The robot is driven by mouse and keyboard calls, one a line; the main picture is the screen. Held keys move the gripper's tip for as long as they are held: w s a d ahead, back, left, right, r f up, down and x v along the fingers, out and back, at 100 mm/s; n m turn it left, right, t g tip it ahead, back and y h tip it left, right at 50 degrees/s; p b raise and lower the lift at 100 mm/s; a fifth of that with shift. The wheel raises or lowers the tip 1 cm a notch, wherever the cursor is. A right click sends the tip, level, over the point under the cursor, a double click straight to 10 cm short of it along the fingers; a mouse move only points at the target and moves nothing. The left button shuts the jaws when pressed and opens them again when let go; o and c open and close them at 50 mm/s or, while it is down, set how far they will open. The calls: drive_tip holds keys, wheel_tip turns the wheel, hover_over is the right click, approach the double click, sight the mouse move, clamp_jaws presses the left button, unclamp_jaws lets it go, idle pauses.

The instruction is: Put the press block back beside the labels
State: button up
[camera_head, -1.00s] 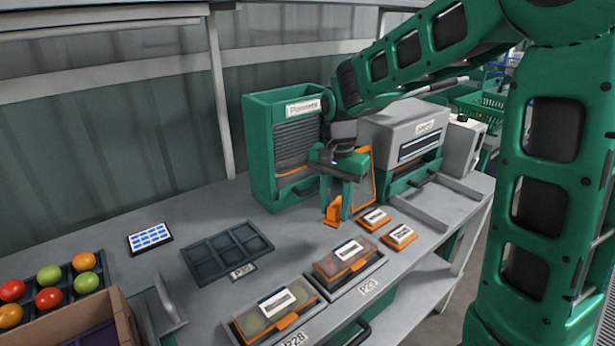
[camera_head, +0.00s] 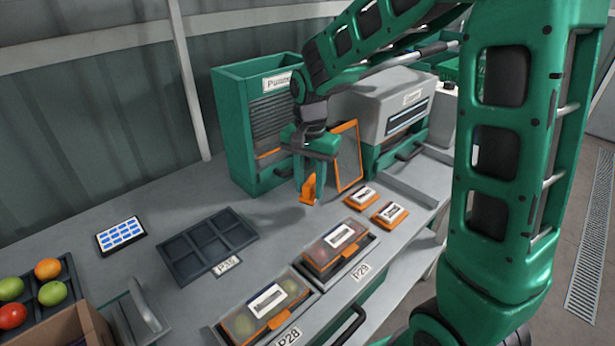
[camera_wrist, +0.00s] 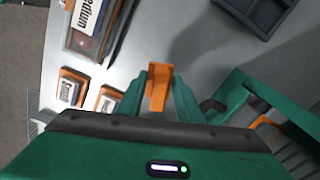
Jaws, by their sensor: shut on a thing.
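My gripper (camera_head: 312,182) is shut on an orange block (camera_head: 308,189), which I take to be the press block. In the wrist view the orange block (camera_wrist: 158,88) sits between the two green fingers. It appears held above the grey bench, but its exact clearance is hard to tell. A dark pad with blue-and-white labels (camera_head: 121,234) lies on the bench at the left, well away from my gripper. Two small orange-framed pieces with white labels (camera_head: 361,197) (camera_head: 390,213) lie to the right of my gripper.
An empty dark compartment tray (camera_head: 185,268) lies between the label pad and my gripper. Two lidded punnets (camera_head: 340,246) (camera_head: 264,304) stand along the front edge. A green dispenser (camera_head: 232,135), an orange-framed panel (camera_head: 347,157) and a grey machine (camera_head: 385,105) stand behind. Bench around the label pad is mostly clear.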

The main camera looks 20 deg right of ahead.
sight(310, 199)
drive_tip(key=shift+f, duration=2.15)
drive_tip(key=shift+s+f, duration=0.1)
drive_tip(key=shift+f, duration=0.2)
drive_tip(key=o, duration=1)
drive_tip(key=c, duration=0.3)
drive_tip(key=shift+r, duration=0.1)
drive_tip(key=shift+r, duration=3.4)
